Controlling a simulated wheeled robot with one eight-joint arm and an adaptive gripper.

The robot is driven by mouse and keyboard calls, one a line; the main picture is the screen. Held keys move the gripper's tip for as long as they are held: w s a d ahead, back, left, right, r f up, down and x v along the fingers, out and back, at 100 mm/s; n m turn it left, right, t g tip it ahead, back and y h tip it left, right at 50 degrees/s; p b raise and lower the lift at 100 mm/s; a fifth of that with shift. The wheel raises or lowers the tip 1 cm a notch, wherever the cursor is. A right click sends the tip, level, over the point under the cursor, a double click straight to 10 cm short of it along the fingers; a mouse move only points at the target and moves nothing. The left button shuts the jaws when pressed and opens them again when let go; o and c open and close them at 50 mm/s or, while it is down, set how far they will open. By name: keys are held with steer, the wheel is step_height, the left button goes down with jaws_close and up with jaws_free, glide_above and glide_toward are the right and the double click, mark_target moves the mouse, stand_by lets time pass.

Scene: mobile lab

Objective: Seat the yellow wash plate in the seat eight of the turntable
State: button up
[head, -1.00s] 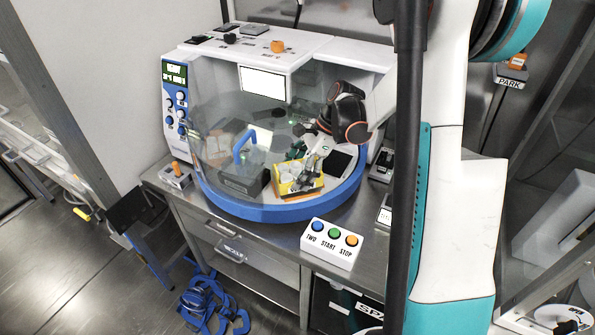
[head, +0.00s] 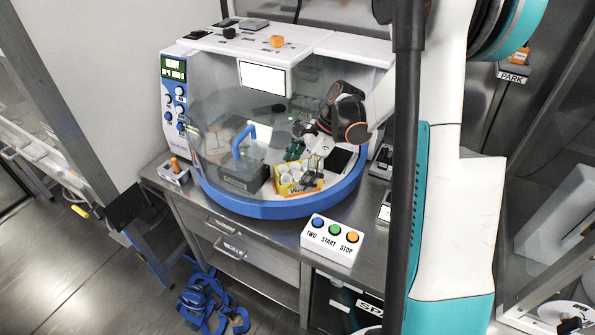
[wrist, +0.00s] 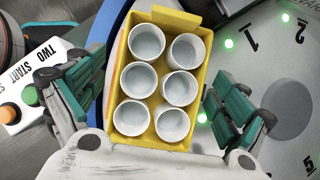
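The yellow wash plate (head: 303,191), a yellow tray with several white round wells, is at the front right inside the blue-rimmed machine. In the wrist view the plate (wrist: 152,18) fills the middle, with its tab at the top. The turntable (wrist: 285,65) is the grey disc to its right, with the numbers 1, 2 and 5 and green lights showing. The number eight is not visible. My gripper (head: 313,164) reaches in over the plate. In the wrist view its teal-padded fingers (wrist: 158,88) are spread to either side of the plate, apparently not clamped on it.
A clear cover with a blue handle (head: 241,142) stands at the machine's front left. A dark block (head: 240,178) sits left of the plate. A white button box (head: 331,240) stands on the bench in front. The blue rim (head: 270,211) borders the turntable.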

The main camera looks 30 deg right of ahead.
steer(key=shift+r, duration=0.1)
steer(key=v, duration=1.1)
steer(key=shift+d+r, duration=0.3)
